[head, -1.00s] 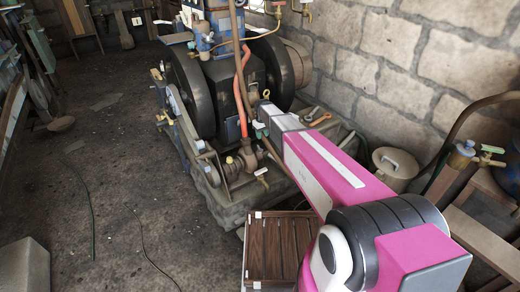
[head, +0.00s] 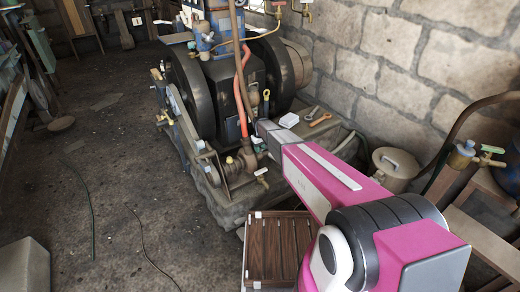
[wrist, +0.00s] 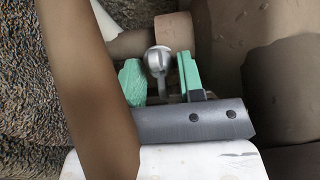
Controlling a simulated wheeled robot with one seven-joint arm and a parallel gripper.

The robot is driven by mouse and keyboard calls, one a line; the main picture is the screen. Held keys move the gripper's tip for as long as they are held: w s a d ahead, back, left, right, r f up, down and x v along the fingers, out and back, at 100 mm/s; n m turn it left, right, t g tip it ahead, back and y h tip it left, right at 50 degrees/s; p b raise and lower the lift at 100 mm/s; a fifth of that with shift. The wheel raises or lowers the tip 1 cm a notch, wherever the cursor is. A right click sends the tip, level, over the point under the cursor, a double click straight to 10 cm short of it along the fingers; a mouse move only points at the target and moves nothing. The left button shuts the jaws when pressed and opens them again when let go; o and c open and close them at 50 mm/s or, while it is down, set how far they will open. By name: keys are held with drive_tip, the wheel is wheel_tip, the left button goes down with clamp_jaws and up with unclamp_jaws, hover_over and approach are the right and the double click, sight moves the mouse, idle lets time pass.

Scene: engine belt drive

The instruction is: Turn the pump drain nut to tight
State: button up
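The pump drain nut, which looks like a small rounded grey metal head (wrist: 157,60) on a short stem, sits at the upper middle of the wrist view. My gripper (wrist: 161,78) has its two green fingers on either side of it. The fingers are apart, with a small gap visible on each side, so it is open. A brown pipe-like part lies behind the nut. In the head view my gripper is down beside the brown pump (head: 242,160); its fingertips and the nut cannot be made out there.
A thick brown pipe (wrist: 85,80) crosses close in front of the wrist camera at left. The engine (head: 225,75) with its flywheels stands behind the pump. A wooden crate (head: 280,245) stands in front.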

drive_tip(key=c, duration=0.6)
drive_tip(key=shift+c, duration=0.2)
drive_tip(key=shift+m, duration=0.4)
drive_tip(key=m, duration=0.4)
drive_tip(key=shift+m, duration=0.3)
drive_tip(key=m, duration=0.4)
drive_tip(key=shift+m, duration=0.4)
drive_tip(key=o, duration=0.6)
